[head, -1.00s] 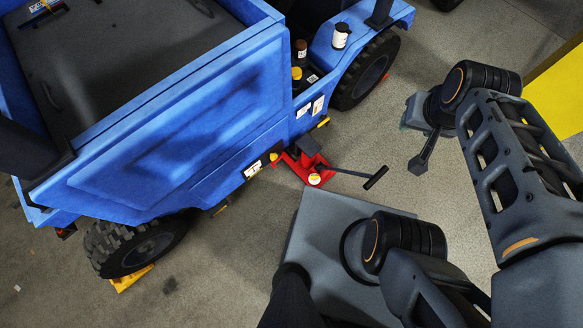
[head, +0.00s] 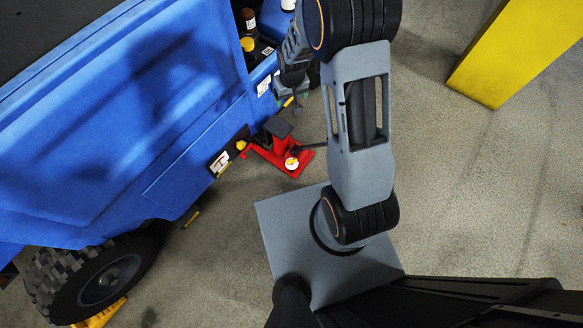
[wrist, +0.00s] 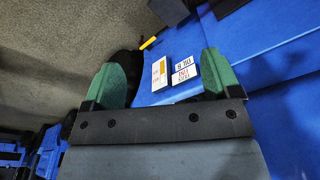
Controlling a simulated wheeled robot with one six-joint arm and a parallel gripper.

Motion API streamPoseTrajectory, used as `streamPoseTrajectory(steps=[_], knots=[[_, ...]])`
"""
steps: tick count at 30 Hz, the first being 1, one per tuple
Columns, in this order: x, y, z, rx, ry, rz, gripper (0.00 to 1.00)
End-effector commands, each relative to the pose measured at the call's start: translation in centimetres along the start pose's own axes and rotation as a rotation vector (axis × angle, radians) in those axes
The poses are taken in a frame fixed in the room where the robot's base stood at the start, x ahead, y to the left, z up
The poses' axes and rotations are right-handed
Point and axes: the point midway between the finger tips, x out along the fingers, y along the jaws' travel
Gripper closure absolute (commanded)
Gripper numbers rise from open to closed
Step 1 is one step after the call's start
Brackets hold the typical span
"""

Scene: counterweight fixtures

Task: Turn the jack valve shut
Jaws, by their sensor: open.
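The red jack (head: 262,153) stands on the floor against the lower edge of the blue vehicle (head: 120,130) in the head view. A small round pale-and-yellow knob (head: 291,163), which looks like the valve, sits on its near end. The jack's handle runs behind my arm and is mostly hidden. My gripper, seen in the wrist view (wrist: 163,76), has its two green fingers wide apart with nothing between them. It faces the blue vehicle side with white labels (wrist: 172,72). In the head view it is partly hidden beyond the jack, apart from it. I cannot pick out the jack in the wrist view.
The vehicle's side and open step with bottles (head: 248,44) are close to my wrist. A black wheel (head: 100,280) with a yellow chock (head: 100,314) is at lower left. A yellow block (head: 515,55) stands at upper right. The floor on the right is clear.

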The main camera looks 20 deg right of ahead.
Motion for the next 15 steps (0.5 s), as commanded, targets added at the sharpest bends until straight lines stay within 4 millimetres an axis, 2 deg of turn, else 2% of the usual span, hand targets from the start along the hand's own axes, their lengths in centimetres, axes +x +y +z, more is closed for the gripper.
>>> streamPoseTrajectory(steps=[1, 3, 6, 10, 12, 15], knots=[[6.2, 0.0, 0.4, -0.005, -0.027, -0.002, 0.17], [11.7, 0.0, 0.6, -0.011, -0.047, -0.003, 0.17], [18.7, 0.0, 1.5, -0.018, -0.072, -0.005, 0.17], [25.6, 0.0, 2.9, -0.026, -0.096, -0.007, 0.17], [28.4, -0.1, 3.7, -0.030, -0.105, -0.007, 0.17], [31.0, -0.1, 4.5, -0.033, -0.114, -0.008, 0.17]])
